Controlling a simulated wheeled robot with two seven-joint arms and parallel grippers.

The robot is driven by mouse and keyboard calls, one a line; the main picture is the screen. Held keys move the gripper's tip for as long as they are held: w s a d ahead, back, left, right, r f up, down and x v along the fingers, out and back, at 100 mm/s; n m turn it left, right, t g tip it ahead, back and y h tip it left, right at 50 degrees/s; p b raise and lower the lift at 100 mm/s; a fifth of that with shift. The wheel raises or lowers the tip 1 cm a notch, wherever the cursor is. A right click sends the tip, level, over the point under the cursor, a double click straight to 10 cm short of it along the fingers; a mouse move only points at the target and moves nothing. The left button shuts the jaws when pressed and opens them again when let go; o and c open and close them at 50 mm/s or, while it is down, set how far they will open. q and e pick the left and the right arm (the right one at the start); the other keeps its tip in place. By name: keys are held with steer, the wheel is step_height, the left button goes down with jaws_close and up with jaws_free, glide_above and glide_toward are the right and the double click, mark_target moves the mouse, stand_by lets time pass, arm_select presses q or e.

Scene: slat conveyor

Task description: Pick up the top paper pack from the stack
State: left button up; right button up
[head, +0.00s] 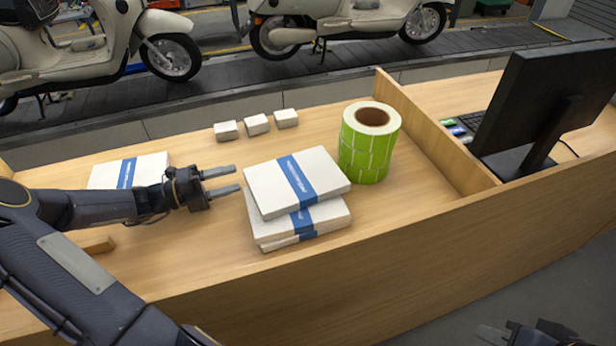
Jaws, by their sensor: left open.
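A stack of white paper packs with blue bands stands on the wooden desk. The top paper pack (325,174) lies slightly askew on the pack below (332,214), and the edge of another shows at the bottom (275,244). My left gripper (237,178) is open and empty, just left of the top pack, its two fingers pointing toward the pack's left edge. I cannot tell whether they touch it. My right gripper (490,334) is partly in view at the bottom right edge, away from the desk; its jaws are not clear.
A green label roll (366,150) stands close right of the stack. Several small white boxes (256,124) lie behind. Another paper pack (150,168) lies behind my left arm. A wooden divider (430,130) and a monitor (545,100) are at right. Scooters stand on the conveyor beyond.

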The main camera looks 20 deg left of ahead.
mark_target(261, 173)
arm_select(q)
steer(key=shift+w+d, duration=0.35)
steer(key=x, duration=0.2)
steer(key=p+x, duration=0.1)
steer(key=x, duration=0.3)
steer(key=shift+s+d+r, duration=0.1)
steer(key=shift+s+d, duration=0.1)
steer(key=shift+d, duration=0.2)
steer(key=shift+w+d, duration=0.35)
jaws_close()
arm_select(e)
steer(key=shift+w+d+r, duration=0.1)
steer(key=shift+d+r, duration=0.05)
steer(key=shift+r, duration=0.25)
steer(key=shift+w+d+r, duration=0.1)
steer(key=shift+d+r, duration=0.05)
steer(key=shift+r, duration=0.25)
